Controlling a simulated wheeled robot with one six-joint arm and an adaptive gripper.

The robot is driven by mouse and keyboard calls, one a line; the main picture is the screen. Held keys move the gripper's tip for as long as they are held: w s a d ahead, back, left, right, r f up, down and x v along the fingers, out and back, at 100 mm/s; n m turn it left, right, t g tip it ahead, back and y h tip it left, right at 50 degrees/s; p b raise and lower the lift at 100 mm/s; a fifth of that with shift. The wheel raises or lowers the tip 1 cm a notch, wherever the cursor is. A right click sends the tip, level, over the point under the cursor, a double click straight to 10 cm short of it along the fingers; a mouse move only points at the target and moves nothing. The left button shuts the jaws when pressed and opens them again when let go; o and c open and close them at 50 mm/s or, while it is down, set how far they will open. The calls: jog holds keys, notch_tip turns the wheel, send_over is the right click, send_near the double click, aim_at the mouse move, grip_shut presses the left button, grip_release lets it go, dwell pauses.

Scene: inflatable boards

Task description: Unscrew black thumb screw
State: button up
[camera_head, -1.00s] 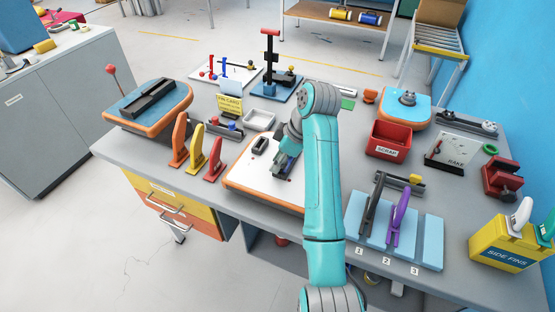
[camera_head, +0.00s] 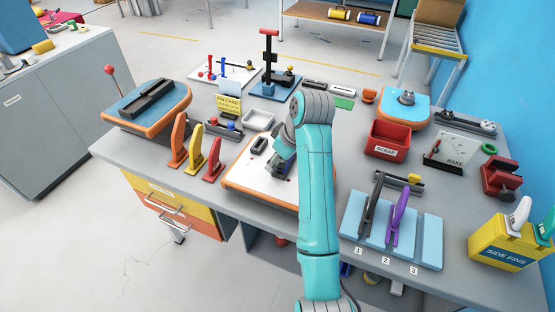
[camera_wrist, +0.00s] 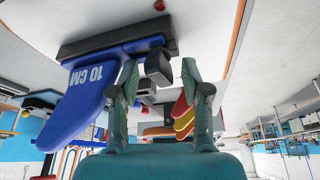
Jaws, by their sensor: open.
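A white board (camera_head: 240,184) with an orange edge lies on the near side of the bench. In the wrist view, a blue fin (camera_wrist: 95,82) marked "10 CM" is seated in a dark fin box (camera_wrist: 100,44) on the board. What looks like the black thumb screw (camera_wrist: 158,66) is a dark block beside the fin, between my fingers. My gripper (camera_wrist: 158,82) is open, with one finger on each side of this block; whether they touch cannot be told. In the head view, my gripper (camera_head: 281,170) is low over the board, partly behind my arm.
Orange and yellow fins (camera_head: 197,146) stand left of the board. A metal tray (camera_head: 259,118) and a red scrap bin (camera_head: 388,139) stand behind and to the right.

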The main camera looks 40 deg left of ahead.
jog(key=shift+r, duration=2.45)
jog(key=m+t, duration=0.1)
jog(key=m, duration=0.3)
jog(key=shift+w+t, duration=0.2)
jog(key=shift+t, duration=0.2)
jog(key=m+t+h, duration=0.1)
jog(key=m, duration=0.3)
jog(key=shift+w+d, duration=0.1)
jog(key=shift+w, duration=0.05)
jog(key=m+t+h, duration=0.1)
jog(key=m, duration=0.3)
jog(key=shift+d, duration=0.15)
jog(key=shift+h, duration=0.3)
